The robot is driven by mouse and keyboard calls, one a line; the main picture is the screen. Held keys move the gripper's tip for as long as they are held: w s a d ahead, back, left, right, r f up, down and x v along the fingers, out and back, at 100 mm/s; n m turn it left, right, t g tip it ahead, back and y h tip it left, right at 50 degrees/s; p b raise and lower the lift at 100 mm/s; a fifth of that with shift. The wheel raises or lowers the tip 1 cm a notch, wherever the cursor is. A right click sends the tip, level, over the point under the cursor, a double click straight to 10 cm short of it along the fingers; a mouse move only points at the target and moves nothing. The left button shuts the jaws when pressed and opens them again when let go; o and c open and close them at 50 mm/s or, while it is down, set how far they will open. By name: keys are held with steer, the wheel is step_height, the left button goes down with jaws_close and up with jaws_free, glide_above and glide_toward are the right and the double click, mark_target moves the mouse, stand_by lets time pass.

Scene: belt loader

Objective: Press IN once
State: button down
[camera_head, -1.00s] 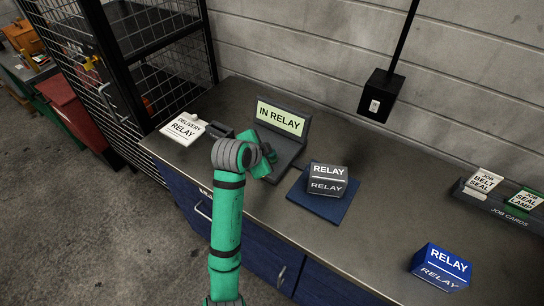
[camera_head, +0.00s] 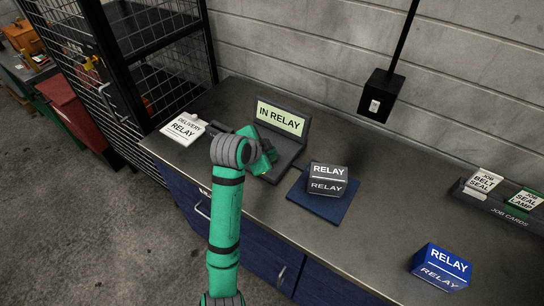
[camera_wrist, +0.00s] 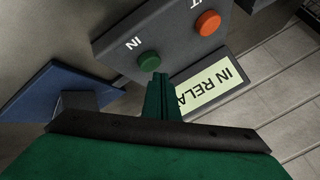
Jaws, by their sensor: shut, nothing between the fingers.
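The green IN button (camera_wrist: 149,61) sits on a dark grey terminal (camera_wrist: 110,50) in the wrist view. An orange-red button (camera_wrist: 207,23) is beside it, its label partly cut off. In the head view, the terminal's lit screen (camera_head: 280,117) reads "IN RELAY"; the wrist view shows it (camera_wrist: 215,84) partly behind my fingers. My gripper (camera_wrist: 158,78) is shut and empty, its tips very close to the green button's edge. I cannot tell if they touch it. In the head view my arm hides the buttons.
A dark grey RELAY box (camera_head: 328,178) stands on a blue mat (camera_head: 318,207) right of the terminal. A DELIVERY RELAY card (camera_head: 183,129) lies left. A blue RELAY box (camera_head: 441,266) and a job-card holder (camera_head: 492,209) are further right.

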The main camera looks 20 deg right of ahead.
steer(key=shift+r, duration=0.15)
steer(key=shift+r, duration=2.45)
